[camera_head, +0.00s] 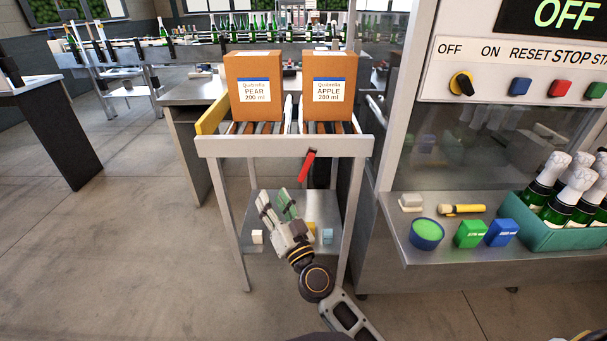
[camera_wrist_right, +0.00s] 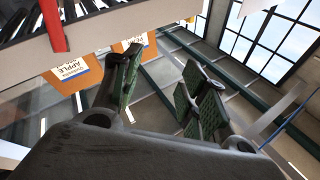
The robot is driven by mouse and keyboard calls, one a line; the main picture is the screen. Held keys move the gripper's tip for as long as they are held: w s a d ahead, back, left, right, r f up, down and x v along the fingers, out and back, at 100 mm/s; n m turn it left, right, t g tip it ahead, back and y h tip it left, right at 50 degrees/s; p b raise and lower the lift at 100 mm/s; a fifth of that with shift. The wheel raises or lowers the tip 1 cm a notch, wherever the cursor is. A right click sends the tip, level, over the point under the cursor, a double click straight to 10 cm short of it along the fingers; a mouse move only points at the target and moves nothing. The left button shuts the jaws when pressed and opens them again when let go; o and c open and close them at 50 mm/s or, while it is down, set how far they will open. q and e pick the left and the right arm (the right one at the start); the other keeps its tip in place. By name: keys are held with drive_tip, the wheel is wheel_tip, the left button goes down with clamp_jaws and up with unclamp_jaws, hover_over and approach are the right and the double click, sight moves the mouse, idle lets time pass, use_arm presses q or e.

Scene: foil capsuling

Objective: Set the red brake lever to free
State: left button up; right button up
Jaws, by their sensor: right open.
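The red brake lever (camera_head: 307,165) hangs tilted under the front edge of the roller table (camera_head: 285,146), just right of its middle. In the right wrist view the red lever (camera_wrist_right: 53,25) shows at the upper left, outside the jaws. My right gripper (camera_head: 276,204) is open and empty, below and to the left of the lever in the head view. Its two green-padded fingers (camera_wrist_right: 165,92) stand apart in the wrist view with nothing between them. The gripper is apart from the lever.
Two cartons, PEAR (camera_head: 253,110) and APPLE (camera_head: 328,110), stand on the rollers. A lower shelf (camera_head: 325,208) with small blocks lies behind my right gripper. To the right, a machine counter (camera_head: 400,222) holds a bowl, blocks and a crate of bottles (camera_head: 550,235).

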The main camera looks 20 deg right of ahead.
use_arm(q)
drive_tip(key=shift+g, duration=0.3)
drive_tip(key=shift+s+a+f+p, duration=0.25)
drive_tip(key=shift+s+f+p, duration=0.1)
drive_tip(key=shift+f, duration=0.25)
drive_tip(key=shift+s+a+f+p, duration=0.2)
drive_tip(key=shift+s+a+f, duration=0.15)
drive_tip(key=shift+f, duration=0.2)
drive_tip(key=shift+s+a+f+p, duration=0.2)
drive_tip(key=shift+s+f+p, duration=0.15)
drive_tip(key=shift+f, duration=0.25)
use_arm(e)
drive_tip(key=w+d+f+m+g+h, duration=0.3)
drive_tip(key=d+f+m+h, duration=0.2)
drive_tip(key=d+h, duration=0.4)
drive_tip(key=shift+f+g+h, duration=0.2)
drive_tip(key=shift+g+h, duration=0.1)
drive_tip(key=shift+h, duration=0.1)
